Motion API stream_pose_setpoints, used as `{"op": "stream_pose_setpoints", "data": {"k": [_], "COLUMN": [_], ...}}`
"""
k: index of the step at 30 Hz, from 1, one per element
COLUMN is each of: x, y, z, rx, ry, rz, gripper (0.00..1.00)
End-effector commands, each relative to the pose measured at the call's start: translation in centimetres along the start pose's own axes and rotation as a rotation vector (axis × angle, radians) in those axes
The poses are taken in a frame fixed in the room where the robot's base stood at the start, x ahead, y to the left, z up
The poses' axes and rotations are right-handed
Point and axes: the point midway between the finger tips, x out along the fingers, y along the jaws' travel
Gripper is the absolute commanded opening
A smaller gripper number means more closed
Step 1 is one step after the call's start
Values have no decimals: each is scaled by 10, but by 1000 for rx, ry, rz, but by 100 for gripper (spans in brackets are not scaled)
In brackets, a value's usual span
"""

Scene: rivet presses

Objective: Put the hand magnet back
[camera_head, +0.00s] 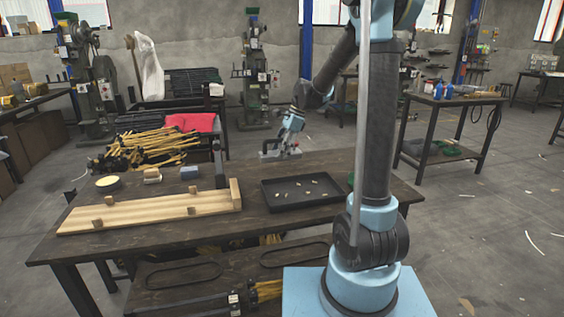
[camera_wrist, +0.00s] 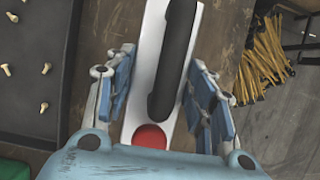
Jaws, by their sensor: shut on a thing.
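The hand magnet (camera_wrist: 151,108) is a pale flat bar with a long black handle and a red round end. In the head view the hand magnet (camera_head: 268,154) shows small at the far side of the dark workbench (camera_head: 240,232). My gripper (camera_head: 291,127) is above it, pointing down. I cannot tell whether the magnet touches the bench top.
A black tray (camera_head: 284,205) with several small rivets lies nearer me. A wooden board with blocks (camera_head: 150,208), a yellow-topped round tin (camera_head: 107,181) and a blue block (camera_head: 189,172) are left. A pile of yellow sticks (camera_head: 150,148) lies beyond.

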Motion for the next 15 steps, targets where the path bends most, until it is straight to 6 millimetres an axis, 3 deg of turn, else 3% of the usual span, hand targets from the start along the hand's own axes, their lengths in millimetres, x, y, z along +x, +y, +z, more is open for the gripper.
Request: {"op": "stream_pose_setpoints", "data": {"k": [9,15], "x": [31,40], "y": [0,0], "z": [-13,-17], "rx": [0,1], "ry": [0,0], "rz": [0,0], "gripper": [1,1]}}
